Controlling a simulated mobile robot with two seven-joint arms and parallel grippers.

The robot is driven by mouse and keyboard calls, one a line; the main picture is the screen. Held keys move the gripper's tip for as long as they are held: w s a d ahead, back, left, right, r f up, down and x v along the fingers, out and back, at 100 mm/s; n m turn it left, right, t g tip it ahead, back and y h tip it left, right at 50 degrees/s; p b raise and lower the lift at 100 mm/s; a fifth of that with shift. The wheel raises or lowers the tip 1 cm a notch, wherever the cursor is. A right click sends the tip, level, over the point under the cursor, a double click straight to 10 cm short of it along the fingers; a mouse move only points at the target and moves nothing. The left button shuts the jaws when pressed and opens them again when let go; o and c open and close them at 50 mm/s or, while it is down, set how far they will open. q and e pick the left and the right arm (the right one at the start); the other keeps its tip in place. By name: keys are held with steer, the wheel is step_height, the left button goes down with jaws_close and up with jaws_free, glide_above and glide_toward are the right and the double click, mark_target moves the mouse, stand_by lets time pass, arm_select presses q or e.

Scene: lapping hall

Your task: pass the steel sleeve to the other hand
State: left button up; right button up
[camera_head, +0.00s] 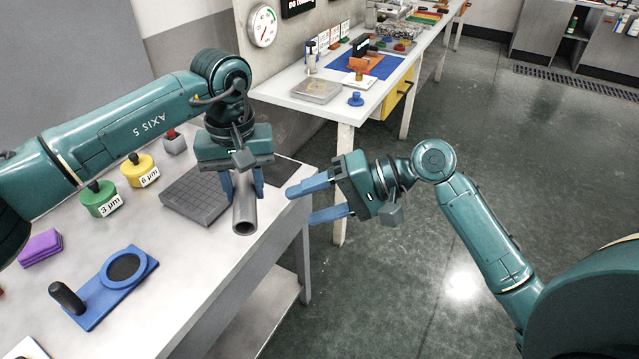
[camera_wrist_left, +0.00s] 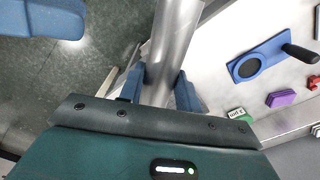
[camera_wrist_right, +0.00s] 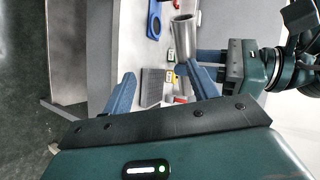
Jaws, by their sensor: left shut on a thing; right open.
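The steel sleeve (camera_head: 244,215) is a grey metal tube. My left gripper (camera_head: 245,186) is shut on it and holds it above the edge of the near bench. In the left wrist view the sleeve (camera_wrist_left: 172,50) runs between the two blue fingers. My right gripper (camera_head: 318,200) is open and empty, to the right of the sleeve, with its fingers pointing left towards it. In the right wrist view the sleeve (camera_wrist_right: 186,40) shows beyond the right fingers, apart from them, with one end open towards the camera.
The near bench (camera_head: 190,285) holds a dark grooved plate (camera_head: 196,197), green (camera_head: 100,200) and yellow (camera_head: 139,170) weights, purple blocks (camera_head: 40,247) and a blue fixture (camera_head: 115,285). A second table (camera_head: 310,108) stands behind. The floor to the right is clear.

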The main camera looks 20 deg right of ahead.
steer(key=g+y, duration=0.1)
glide_toward(255, 214)
steer(key=shift+n+g, duration=0.3)
steer(key=shift+n, duration=0.1)
steer(key=x, duration=1.1)
steer(key=shift+w+a, duration=0.1)
steer(key=shift+w, duration=0.15)
steer(key=c, duration=1.1)
arm_select(q)
steer(key=o, duration=1.2)
arm_select(e)
steer(key=shift+c, duration=0.6)
arm_select(q)
steer(key=shift+r, duration=0.15)
